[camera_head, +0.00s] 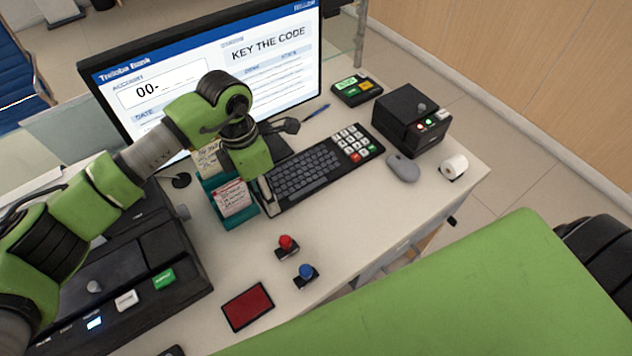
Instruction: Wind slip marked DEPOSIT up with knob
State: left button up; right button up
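No slip can be read as DEPOSIT at this size. A teal holder (241,219) carries a paper slip with small unreadable writing (233,197), and another paper (207,159) shows behind it. My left gripper (268,198) points down just right of the teal holder, at the keyboard's left end. Its fingers overlap in this view, so their opening is unclear. My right gripper is out of view.
The monitor (215,60) stands behind my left arm. The keyboard (308,170), mouse (403,167) and black box (410,118) are to the right. The counter between mouse and buttons is clear.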

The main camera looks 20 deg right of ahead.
pick_arm(q)
jog(key=s+d+r+g+h, duration=0.1)
jog(key=s+d+h, duration=0.2)
jog(key=d, duration=0.7)
jog(key=shift+s+d+r+n+h+p, duration=0.2)
jog(key=shift+s+r+n+h+p, duration=0.25)
jog(key=shift+h, duration=0.45)
jog(key=shift+f, duration=0.1)
